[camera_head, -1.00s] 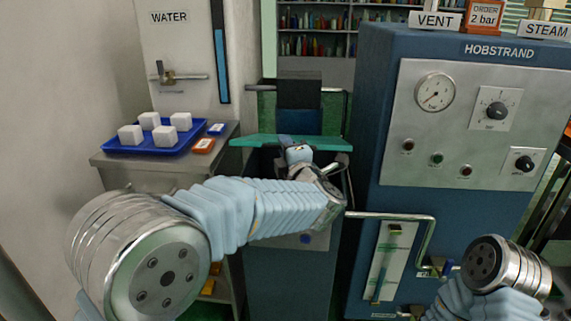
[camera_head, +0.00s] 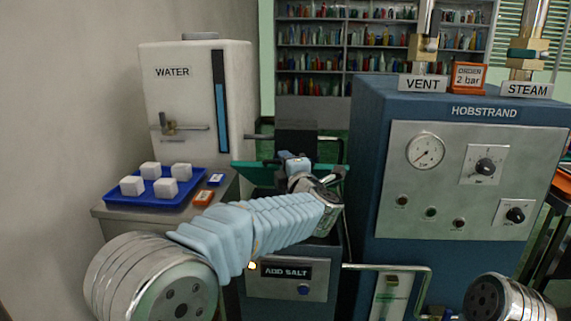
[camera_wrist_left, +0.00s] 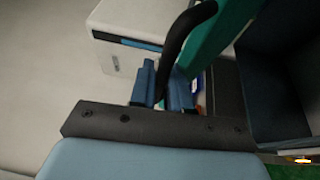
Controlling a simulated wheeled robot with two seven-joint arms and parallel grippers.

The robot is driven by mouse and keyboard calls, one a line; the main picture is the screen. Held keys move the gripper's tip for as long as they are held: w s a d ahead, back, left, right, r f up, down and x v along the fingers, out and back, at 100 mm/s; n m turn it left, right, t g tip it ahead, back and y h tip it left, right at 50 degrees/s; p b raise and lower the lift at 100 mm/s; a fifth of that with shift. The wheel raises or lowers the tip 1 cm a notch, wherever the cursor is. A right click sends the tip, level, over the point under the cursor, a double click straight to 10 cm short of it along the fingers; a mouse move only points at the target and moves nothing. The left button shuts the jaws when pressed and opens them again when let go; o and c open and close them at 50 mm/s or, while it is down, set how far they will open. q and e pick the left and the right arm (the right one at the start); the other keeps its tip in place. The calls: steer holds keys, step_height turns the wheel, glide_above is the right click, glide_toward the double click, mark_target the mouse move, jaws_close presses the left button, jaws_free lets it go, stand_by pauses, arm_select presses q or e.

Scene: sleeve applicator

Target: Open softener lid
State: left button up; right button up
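The softener (camera_head: 322,272) is a dark cabinet with an ADD SALT label (camera_head: 286,272). Its teal lid (camera_head: 330,178) seems tilted up, with its wide edge lifted; my arm hides its middle, so I cannot read the exact angle. In the left wrist view, the teal lid (camera_wrist_left: 215,38) lies beside a black curved handle (camera_wrist_left: 180,42). My left gripper (camera_head: 294,163) is at the lid. In the wrist view its blue fingers (camera_wrist_left: 165,88) are close on both sides of the handle and look shut on it. My right gripper is out of view.
The blue HOBSTRAND machine (camera_head: 362,160) stands close on the right, with a metal rail (camera_head: 390,266) in front. Shelves (camera_head: 340,58) stand behind.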

arm_select(q)
steer(key=o, duration=0.4)
steer(key=shift+s, duration=0.1)
steer(key=shift+f, duration=0.1)
steer(key=b+v, duration=0.1)
steer(key=v, duration=0.3)
steer(key=b+v, duration=0.1)
steer(key=v, duration=0.4)
steer(key=b+v, duration=0.1)
steer(key=v, duration=0.4)
steer(key=shift+r, duration=0.3)
